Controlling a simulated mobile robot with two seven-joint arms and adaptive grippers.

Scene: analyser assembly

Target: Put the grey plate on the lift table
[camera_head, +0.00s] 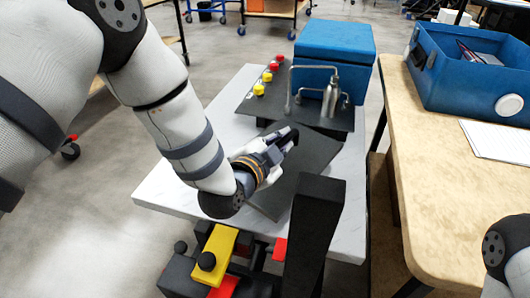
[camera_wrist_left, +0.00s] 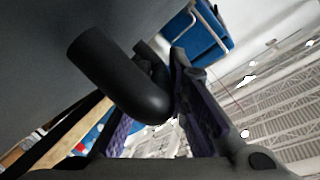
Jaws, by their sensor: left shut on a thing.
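The dark grey plate (camera_head: 312,160) is tilted over the white top of what looks like the lift table (camera_head: 175,195). I cannot tell whether its lower edge touches the top. My left gripper (camera_head: 288,142) is at the plate's upper left side, shut on its black curved handle. In the left wrist view the handle (camera_wrist_left: 125,85) lies between the fingers of my left gripper (camera_wrist_left: 165,115), and a grey surface, likely the plate (camera_wrist_left: 45,60), fills the upper left. My right gripper is out of view; only part of my right arm shows at the lower right.
Behind the plate on the white top are a dark panel with red and yellow buttons (camera_head: 259,89), a metal frame with a cylinder (camera_head: 331,95) and a blue box (camera_head: 335,45). A wooden table (camera_head: 440,190) with a blue case (camera_head: 455,75) stands right. A black post (camera_head: 315,230) rises in front.

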